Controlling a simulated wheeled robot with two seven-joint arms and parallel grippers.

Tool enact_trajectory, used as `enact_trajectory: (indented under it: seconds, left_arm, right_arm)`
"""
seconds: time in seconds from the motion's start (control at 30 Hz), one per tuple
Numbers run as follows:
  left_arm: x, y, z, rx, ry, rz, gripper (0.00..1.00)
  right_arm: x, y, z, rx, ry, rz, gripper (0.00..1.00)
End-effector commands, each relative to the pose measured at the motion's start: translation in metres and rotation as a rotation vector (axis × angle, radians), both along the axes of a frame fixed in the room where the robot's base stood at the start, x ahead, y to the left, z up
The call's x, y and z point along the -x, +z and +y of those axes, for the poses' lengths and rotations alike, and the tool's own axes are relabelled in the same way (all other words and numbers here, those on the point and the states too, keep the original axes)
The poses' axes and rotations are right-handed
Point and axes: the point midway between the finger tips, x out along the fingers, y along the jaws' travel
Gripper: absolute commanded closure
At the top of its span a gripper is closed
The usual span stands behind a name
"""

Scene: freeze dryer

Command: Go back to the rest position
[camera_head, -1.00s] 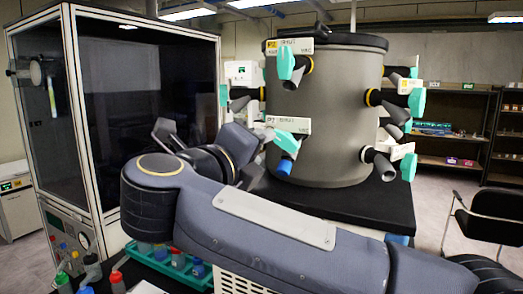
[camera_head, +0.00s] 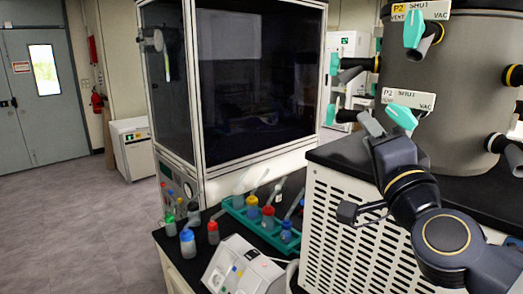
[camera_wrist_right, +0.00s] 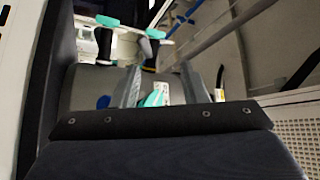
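My right gripper (camera_head: 376,128) is in front of the lower left of the grey drum (camera_head: 459,110), close to a teal valve handle (camera_head: 402,116) with a "P2 SHUT VAC" label. In the right wrist view its two grey fingers (camera_wrist_right: 163,84) stand apart. A teal handle (camera_wrist_right: 155,98) shows between and beyond them; I cannot tell whether they touch it. Nothing is seen held. My right arm comes in from the lower right, bent at a dark, gold-ringed joint. My left gripper is not in view.
The drum stands on a black-topped, vented white cabinet (camera_head: 345,230). Left of it are a glass-fronted cabinet (camera_head: 192,90), a teal rack (camera_head: 246,218) of bottles, loose bottles (camera_head: 188,243) and a white device (camera_head: 243,266). Open floor (camera_head: 80,225) lies at far left.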

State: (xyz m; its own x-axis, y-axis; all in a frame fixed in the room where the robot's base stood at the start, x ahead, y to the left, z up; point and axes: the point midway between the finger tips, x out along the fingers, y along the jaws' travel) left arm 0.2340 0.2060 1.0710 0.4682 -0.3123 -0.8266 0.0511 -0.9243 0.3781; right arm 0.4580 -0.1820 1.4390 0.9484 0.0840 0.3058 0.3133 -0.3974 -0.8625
Motion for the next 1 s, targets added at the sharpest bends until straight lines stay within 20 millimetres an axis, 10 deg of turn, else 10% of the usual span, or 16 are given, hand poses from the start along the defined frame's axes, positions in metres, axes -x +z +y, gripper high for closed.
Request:
enact_trajectory:
  seconds: [0.5,0.7,1.0]
  left_arm:
    - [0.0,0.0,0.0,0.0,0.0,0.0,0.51]
    - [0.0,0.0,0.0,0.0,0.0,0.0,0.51]
    - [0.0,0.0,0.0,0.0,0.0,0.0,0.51]
  right_arm:
    - [0.151,-0.297,-0.013,0.716,0.428,0.805,0.6]
    - [0.208,-0.355,-0.022,0.796,0.53,1.02,0.6]
    - [0.224,-0.369,-0.024,0.813,0.561,1.08,0.6]
